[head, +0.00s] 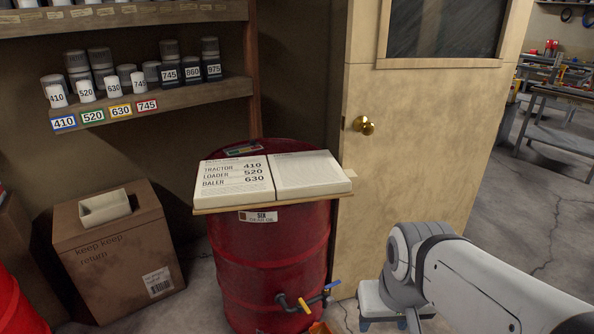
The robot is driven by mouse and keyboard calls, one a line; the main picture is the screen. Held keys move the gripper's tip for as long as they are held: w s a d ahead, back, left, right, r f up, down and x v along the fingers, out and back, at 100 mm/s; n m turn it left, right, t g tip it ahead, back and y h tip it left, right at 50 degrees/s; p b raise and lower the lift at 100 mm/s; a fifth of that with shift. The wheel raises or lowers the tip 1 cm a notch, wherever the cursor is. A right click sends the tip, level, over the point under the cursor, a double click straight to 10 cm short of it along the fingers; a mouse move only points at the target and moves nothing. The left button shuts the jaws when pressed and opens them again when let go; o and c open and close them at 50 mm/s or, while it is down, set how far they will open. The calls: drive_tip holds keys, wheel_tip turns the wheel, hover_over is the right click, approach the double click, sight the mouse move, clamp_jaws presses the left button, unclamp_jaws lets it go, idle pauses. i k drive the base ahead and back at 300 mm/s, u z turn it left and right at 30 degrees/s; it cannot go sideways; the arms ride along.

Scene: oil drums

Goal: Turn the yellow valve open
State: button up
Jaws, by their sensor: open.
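A red oil drum (270,255) stands in the middle of the head view, with a label reading "SIX" and smaller text on its upper side. Low on its front right, a dark pipe fitting (283,299) carries a small yellow valve part (302,305). A blue handle or lever (332,285) sits just right of the yellow part. My gripper (388,323) is at the lower right, to the right of the valve and apart from it. It is open, and its fingertips are partly cut off by the bottom edge. I cannot tell the valve's exact setting.
A board with an open book (235,176) lies on the drum, overhanging its front. A cardboard box (120,245) stands left, below shelves of bottles (165,75). A wooden door (420,130) is behind right. An orange object (321,328) shows at the bottom edge.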

sight(301, 303)
drive_tip(key=z, duration=0.95)
drive_tip(key=k, duration=0.8)
drive_tip(key=u, duration=0.9)
drive_tip(key=i, duration=0.5)
drive_tip(key=u, duration=0.05)
